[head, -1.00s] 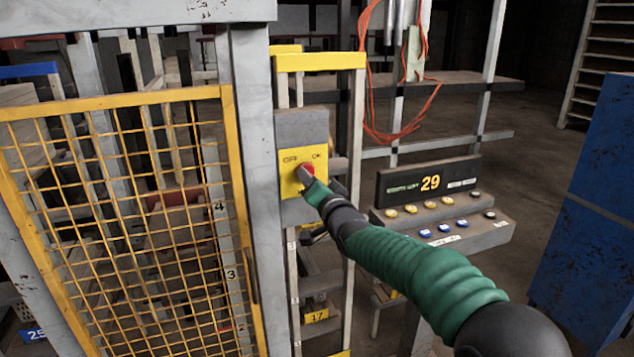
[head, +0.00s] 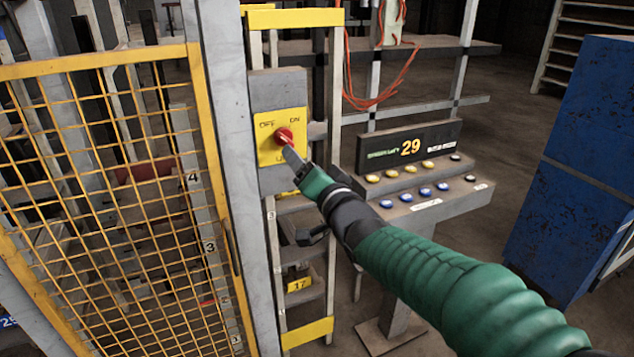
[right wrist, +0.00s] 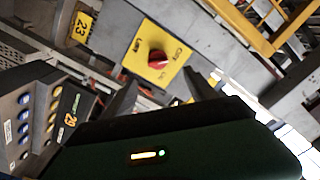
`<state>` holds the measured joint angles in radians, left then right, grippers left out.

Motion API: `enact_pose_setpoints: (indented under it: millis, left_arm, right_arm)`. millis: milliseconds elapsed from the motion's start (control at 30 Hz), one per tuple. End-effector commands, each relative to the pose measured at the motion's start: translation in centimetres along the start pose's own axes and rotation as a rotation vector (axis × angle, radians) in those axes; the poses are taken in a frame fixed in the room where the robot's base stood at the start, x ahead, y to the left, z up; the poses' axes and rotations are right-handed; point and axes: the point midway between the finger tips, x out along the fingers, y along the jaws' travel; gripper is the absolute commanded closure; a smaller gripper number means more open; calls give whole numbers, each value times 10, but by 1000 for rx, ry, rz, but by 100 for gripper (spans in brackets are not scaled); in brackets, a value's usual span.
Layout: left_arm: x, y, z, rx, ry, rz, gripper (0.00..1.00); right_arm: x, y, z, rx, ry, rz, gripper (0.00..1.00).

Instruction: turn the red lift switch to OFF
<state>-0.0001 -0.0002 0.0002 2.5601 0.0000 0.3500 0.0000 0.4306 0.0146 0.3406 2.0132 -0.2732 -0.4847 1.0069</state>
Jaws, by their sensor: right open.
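The red lift switch (head: 284,136) is a round knob on a yellow plate (head: 267,150), with OFF at upper left and ON at upper right. The plate is on a grey box (head: 277,88) on the post. In the right wrist view the red knob (right wrist: 158,60) is beyond the fingers. I cannot tell clearly which label it points to. My right gripper (head: 291,157) is just below and right of the knob in the head view. In the right wrist view it (right wrist: 160,92) is open, its fingers spread, with nothing between them. My left gripper is not in view.
A yellow mesh gate (head: 110,190) stands left of the switch post. A button console (head: 430,190) with a display reading 29 is to the right. An orange cable (head: 385,95) hangs behind. A blue cabinet (head: 580,170) stands at far right. Open floor lies between console and cabinet.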

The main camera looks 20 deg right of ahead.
Motion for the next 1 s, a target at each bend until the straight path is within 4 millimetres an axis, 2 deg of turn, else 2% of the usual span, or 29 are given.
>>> enact_pose_setpoints:
  millis: [33,100,300,433,867,967,1000]
  left_arm:
    - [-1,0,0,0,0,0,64]
    - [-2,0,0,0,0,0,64]
    - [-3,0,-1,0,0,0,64]
    - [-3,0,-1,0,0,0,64]
    - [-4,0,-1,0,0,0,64]
    - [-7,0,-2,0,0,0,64]
    - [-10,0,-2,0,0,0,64]
  right_arm:
    - [-15,-2,-1,-5,2,-1,35]
    - [-33,-4,-1,-4,2,-2,35]
    - [-66,-4,0,-2,-1,-2,35]
    - [-72,-3,0,1,0,-1,35]
    - [-72,-1,2,-4,-6,9,35]
    - [-72,23,22,-51,-60,88,35]
    - [-75,41,37,-86,-107,148,35]
